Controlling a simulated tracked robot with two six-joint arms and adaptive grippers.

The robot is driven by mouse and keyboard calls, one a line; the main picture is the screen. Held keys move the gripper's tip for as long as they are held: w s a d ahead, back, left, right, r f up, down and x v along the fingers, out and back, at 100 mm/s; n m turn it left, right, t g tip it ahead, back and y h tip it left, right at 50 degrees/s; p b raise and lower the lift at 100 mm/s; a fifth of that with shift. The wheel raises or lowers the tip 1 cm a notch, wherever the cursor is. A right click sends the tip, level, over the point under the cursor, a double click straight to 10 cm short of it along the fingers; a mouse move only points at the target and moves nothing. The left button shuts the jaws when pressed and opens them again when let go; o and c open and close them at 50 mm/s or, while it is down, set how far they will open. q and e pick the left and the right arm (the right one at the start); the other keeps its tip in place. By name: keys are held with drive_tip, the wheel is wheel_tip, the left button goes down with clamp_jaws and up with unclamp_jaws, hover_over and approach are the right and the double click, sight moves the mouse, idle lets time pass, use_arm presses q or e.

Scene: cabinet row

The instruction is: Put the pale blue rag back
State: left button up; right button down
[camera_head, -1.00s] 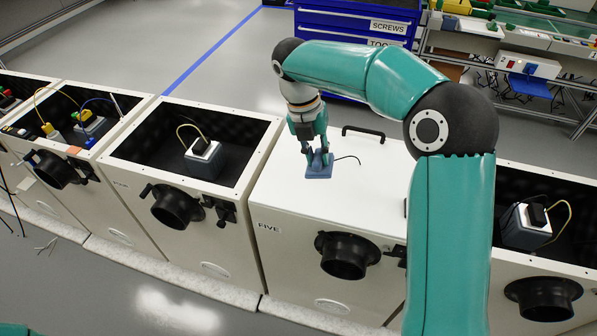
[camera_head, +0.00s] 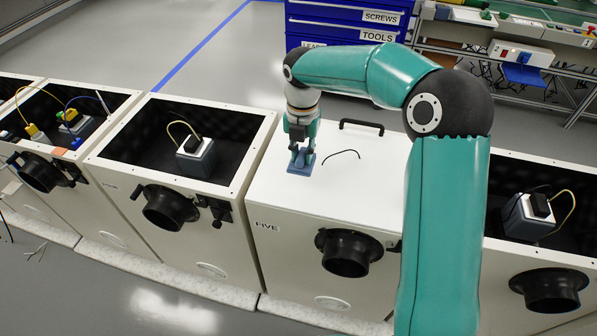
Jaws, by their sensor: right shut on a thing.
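The pale blue rag (camera_head: 299,169) is a small folded blue piece at the white lid of the box marked FIVE, near the lid's left edge. My right gripper (camera_head: 302,154) points down and is shut on the rag. I cannot tell whether the rag touches the lid or hangs just above it. My left gripper is not in view.
A dark curved line (camera_head: 341,152) lies on the lid right of the rag. A black handle (camera_head: 361,125) stands at the lid's back. Left is an open box (camera_head: 122,158) with a grey device (camera_head: 196,158). Another open box (camera_head: 545,253) is right.

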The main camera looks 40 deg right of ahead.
sight(301, 179)
wheel_tip(301, 179, down, 6)
drive_tip(key=shift+r, duration=0.1)
drive_tip(key=c, duration=1.1)
unclamp_jaws()
drive_tip(key=shift+r, duration=0.15)
wheel_tip(301, 179, up, 12)
drive_tip(key=shift+f+p, duration=0.1)
drive_tip(key=shift+p, duration=0.25)
